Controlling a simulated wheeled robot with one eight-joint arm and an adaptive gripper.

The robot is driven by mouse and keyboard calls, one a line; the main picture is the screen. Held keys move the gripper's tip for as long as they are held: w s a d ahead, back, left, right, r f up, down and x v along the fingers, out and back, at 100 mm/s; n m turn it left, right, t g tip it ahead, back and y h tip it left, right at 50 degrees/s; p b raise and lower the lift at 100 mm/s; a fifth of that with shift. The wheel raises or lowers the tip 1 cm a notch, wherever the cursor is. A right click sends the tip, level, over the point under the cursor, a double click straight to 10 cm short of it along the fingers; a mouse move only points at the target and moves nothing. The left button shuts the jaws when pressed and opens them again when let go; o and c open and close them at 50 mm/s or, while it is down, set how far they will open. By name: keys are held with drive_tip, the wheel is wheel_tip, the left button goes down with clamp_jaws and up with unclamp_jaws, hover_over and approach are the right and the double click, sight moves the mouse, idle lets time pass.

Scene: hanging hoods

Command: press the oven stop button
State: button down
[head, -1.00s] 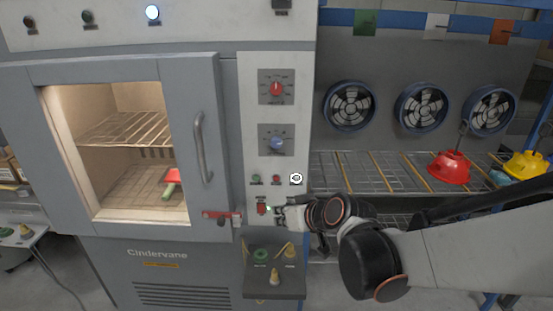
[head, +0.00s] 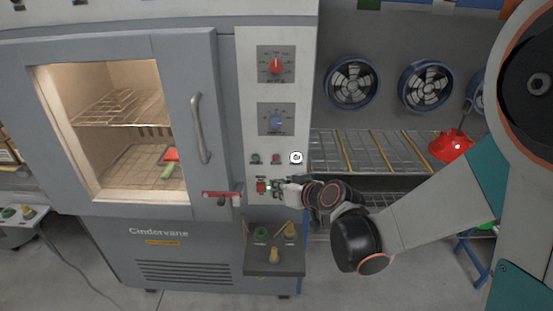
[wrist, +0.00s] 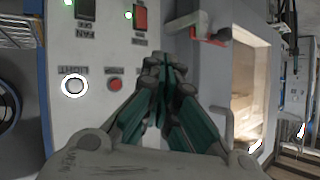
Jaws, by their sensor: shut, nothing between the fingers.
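The oven (head: 180,230) has a white control panel (head: 245,100) right of its door. A small red round button (head: 276,158) sits in a row between a green button (head: 255,158) and a white lit button (head: 297,157). In the wrist view, the red button (wrist: 115,84) and the ringed light button (wrist: 75,84) are left of my gripper (wrist: 164,62). The green button is not visible there. My gripper (head: 279,187) is shut and empty, just below the button row, beside a red rocker switch (head: 262,187). I cannot tell whether its tips touch the panel.
A red dial (head: 276,66) and a blue dial (head: 277,122) are higher on the panel. A small shelf (head: 275,266) with knobs juts out below my gripper. The door handle (head: 201,128) and red latch (head: 220,197) stand out at left. A wire rack (head: 360,150) is at right.

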drive_tip(key=w, duration=0.8)
drive_tip(key=shift+w+d, duration=0.15)
drive_tip(key=shift+w, duration=0.2)
drive_tip(key=shift+w, duration=0.15)
idle(1.1)
drive_tip(key=shift+w, duration=0.3)
drive_tip(key=shift+w, duration=0.35)
idle(0.7)
drive_tip(key=shift+s, duration=0.8)
drive_tip(key=s, duration=0.5)
drive_tip(key=shift+b, duration=0.35)
